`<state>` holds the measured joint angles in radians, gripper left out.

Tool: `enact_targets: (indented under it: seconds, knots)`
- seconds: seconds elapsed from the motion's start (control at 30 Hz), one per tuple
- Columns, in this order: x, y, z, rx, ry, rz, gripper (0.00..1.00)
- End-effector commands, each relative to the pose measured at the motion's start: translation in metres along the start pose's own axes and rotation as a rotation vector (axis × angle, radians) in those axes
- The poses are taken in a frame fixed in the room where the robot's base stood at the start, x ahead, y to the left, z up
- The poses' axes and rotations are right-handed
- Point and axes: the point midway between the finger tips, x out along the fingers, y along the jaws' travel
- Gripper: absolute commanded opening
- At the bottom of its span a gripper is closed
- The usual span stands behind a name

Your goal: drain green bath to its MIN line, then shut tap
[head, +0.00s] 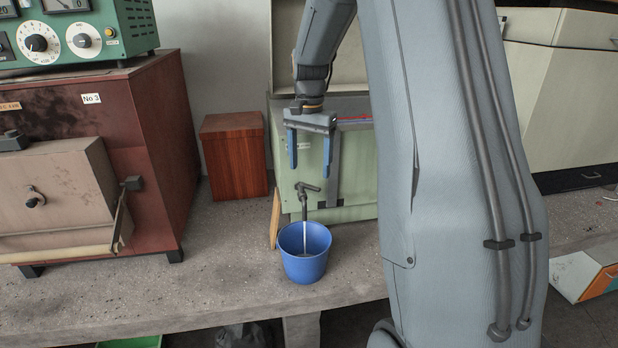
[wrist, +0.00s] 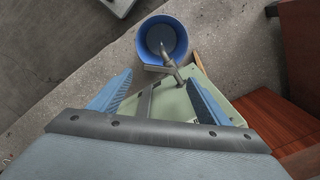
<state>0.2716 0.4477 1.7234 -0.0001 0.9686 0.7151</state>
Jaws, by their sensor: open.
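The pale green bath (head: 350,185) stands on the bench, partly hidden behind my arm. Its tap (head: 305,190) sticks out low on the front; it also shows in the wrist view (wrist: 172,70). A thin pale stream runs from the tap into a blue bucket (head: 305,268), also seen in the wrist view (wrist: 145,42). The bucket stands upright on the bench below the spout. My gripper (head: 310,170) is open and empty, pointing down above the tap; its blue fingers are spread in the wrist view (wrist: 158,82). I cannot make out a MIN line or the bath's liquid level.
A brown wooden box (head: 234,160) stands left of the bath. Further left is a dark red furnace (head: 150,150) with a green instrument box (head: 110,30) on top. The bench's front edge lies close to the bucket. Bare concrete (head: 215,260) is free left of the bucket.

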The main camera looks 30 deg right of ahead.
Motion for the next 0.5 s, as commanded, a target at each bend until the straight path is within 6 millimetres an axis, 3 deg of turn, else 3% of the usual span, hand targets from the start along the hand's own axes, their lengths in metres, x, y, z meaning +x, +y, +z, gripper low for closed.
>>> enact_targets:
  seconds: [0.2,0.5]
  knots:
    - [-0.025,-0.001,-0.001,0.0,0.001,-0.001,0.7]
    - [-0.031,0.0,0.0,0.0,-0.001,0.001,0.7]
